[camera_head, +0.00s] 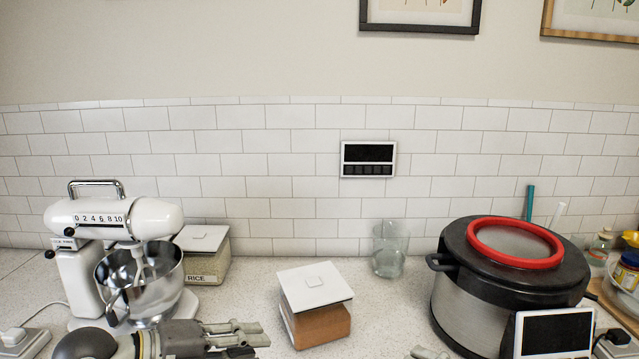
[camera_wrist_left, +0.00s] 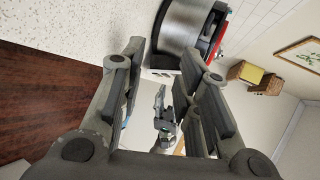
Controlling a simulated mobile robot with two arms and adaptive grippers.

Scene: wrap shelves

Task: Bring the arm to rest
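My left gripper (camera_head: 238,340) reaches in from the lower left of the head view, low in front of the counter items. In the left wrist view its two fingers (camera_wrist_left: 160,58) stand apart with nothing between them, so it is open and empty. A small part of my right gripper (camera_head: 430,352) shows at the bottom edge of the head view. What looks like my right gripper (camera_wrist_left: 163,112) also shows beyond the left fingers in the wrist view; its opening is unclear.
A stand mixer (camera_head: 115,215) stands at the left, with a rice container (camera_head: 205,262) behind it. A white-lidded container (camera_head: 315,320) sits mid-counter, near a clear glass (camera_head: 389,262). A large cooker (camera_head: 465,310) fills the right. A dark wood surface (camera_wrist_left: 45,95) shows in the wrist view.

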